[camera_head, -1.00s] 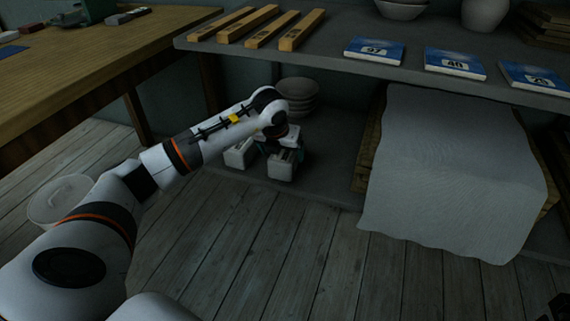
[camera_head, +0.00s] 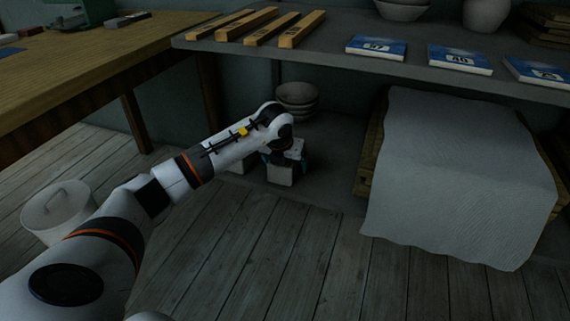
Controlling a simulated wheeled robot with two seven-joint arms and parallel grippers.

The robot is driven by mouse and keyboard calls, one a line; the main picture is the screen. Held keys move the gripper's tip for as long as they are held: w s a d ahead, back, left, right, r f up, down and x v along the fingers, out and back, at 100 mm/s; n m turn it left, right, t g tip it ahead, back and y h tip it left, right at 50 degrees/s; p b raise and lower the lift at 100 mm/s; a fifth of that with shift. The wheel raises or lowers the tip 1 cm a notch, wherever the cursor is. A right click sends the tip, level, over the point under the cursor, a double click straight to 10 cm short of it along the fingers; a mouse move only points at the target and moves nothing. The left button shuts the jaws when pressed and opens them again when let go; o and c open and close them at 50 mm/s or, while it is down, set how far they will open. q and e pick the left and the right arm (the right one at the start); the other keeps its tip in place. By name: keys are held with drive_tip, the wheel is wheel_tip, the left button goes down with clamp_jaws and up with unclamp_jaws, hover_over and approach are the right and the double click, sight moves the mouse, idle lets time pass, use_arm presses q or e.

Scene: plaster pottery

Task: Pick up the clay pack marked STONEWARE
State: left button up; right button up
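Two pale block-shaped packs stand on the low grey shelf under the upper shelf. The right pack (camera_head: 280,174) is partly covered by my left gripper (camera_head: 284,160), which points down over it with a dark teal finger at each side. Whether the fingers press on it cannot be made out. The left pack (camera_head: 240,167) is mostly hidden behind my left forearm. No marking is legible on either pack, so I cannot tell which is STONEWARE. My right gripper is not visible.
Stacked bowls (camera_head: 297,97) stand just behind the gripper. A wooden crate with a white cloth (camera_head: 455,190) is to the right. The upper shelf (camera_head: 330,57) overhangs, holding wooden bars and blue numbered tiles.

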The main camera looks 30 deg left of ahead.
use_arm(q)
drive_tip(key=shift+f, duration=0.2)
idle(0.3)
drive_tip(key=c, duration=1.8)
drive_tip(key=shift+r, duration=0.15)
drive_tip(key=shift+c, duration=0.2)
